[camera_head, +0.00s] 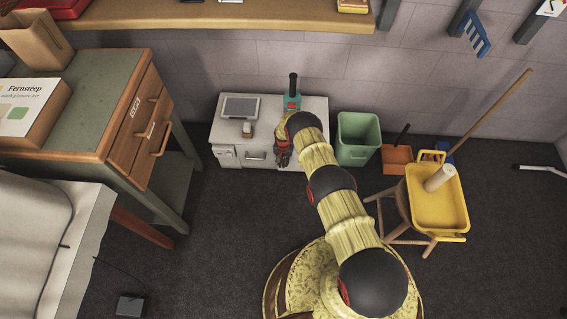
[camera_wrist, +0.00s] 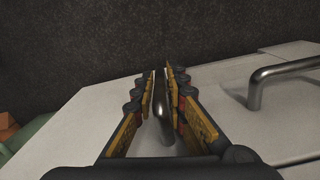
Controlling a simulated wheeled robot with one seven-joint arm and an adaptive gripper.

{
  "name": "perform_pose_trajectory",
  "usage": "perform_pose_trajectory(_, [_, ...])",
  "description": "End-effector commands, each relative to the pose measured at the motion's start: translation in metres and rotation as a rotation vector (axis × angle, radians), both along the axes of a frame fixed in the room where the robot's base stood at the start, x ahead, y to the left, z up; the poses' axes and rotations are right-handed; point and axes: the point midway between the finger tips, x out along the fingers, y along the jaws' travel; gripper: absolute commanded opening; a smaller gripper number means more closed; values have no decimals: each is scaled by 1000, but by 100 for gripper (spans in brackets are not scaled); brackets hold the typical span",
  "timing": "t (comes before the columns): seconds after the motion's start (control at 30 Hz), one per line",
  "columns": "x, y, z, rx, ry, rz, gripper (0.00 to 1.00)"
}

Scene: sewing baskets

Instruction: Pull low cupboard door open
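The low cupboard (camera_head: 311,107) is a white unit against the back wall. Its front shows a small door at the left and a drawer with a bar handle (camera_head: 256,157) beside it, both flush as far as I can see. My gripper (camera_head: 283,153) is at the front's right end and hides that part in the head view. In the wrist view, my gripper (camera_wrist: 162,78) has its fingers close together on both sides of a metal bar handle (camera_wrist: 163,122), and looks shut on it. A second bar handle (camera_wrist: 275,77) shows on the pale front at right.
A green bin (camera_head: 357,140) and an orange box (camera_head: 396,160) stand right of the cupboard. A stool with a yellow tray (camera_head: 437,213) is farther right. A green workbench (camera_head: 108,100) stands at left. Dark floor (camera_head: 225,220) before the cupboard is clear.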

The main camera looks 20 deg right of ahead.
Motion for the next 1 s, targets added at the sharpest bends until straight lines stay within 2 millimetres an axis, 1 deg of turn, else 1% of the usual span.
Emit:
perform_pose_trajectory(0.03, [0, 0, 0, 0, 0, 0, 9])
perform_pose_trajectory(0.2, [0, -1, 0, 0, 0, -1, 0])
perform_pose_trajectory(0.83, [0, -1, 0, 0, 0, -3, 0])
perform_pose_trajectory(0.93, [-3, -2, 1, 0, 1, 0, 0])
perform_pose_trajectory(1.0, [-8, -4, 1, 0, 2, 7, 0])
